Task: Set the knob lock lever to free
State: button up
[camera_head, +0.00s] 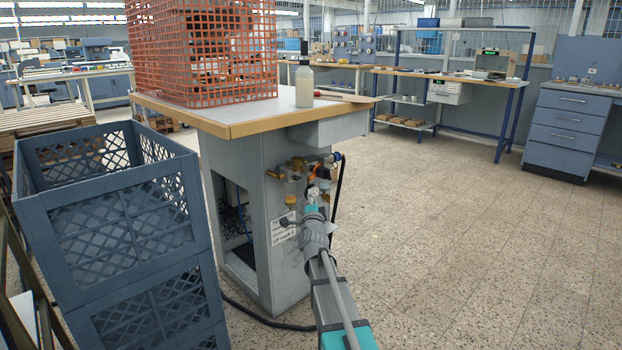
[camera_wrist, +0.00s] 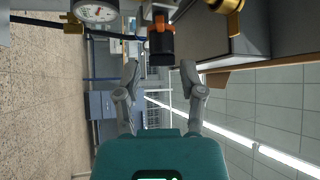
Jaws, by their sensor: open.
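In the wrist view, a black knob with an orange band (camera_wrist: 161,40) hangs at the top centre, just beyond my open gripper (camera_wrist: 160,73). The fingertips stand apart on either side of its lower end, with nothing seen between them. I cannot tell for sure which part is the lock lever or how it is set. In the head view, my gripper (camera_head: 314,205) is at the fittings on the grey workstation's side (camera_head: 262,166). An orange part (camera_head: 317,170) shows just above it. My arm and gripper hide some of the fittings.
A round gauge (camera_wrist: 96,11) and a brass fitting (camera_wrist: 227,5) flank the knob. A bottle (camera_head: 304,88) and an orange mesh guard (camera_head: 203,50) stand on the workstation. Blue crates (camera_head: 110,235) stand at left. The floor at right (camera_head: 470,220) is clear.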

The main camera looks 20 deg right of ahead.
aim_at(312, 179)
jog(key=p+x, duration=0.2)
jog(key=x, duration=0.9)
grip_shut()
jog(key=shift+a, duration=0.15)
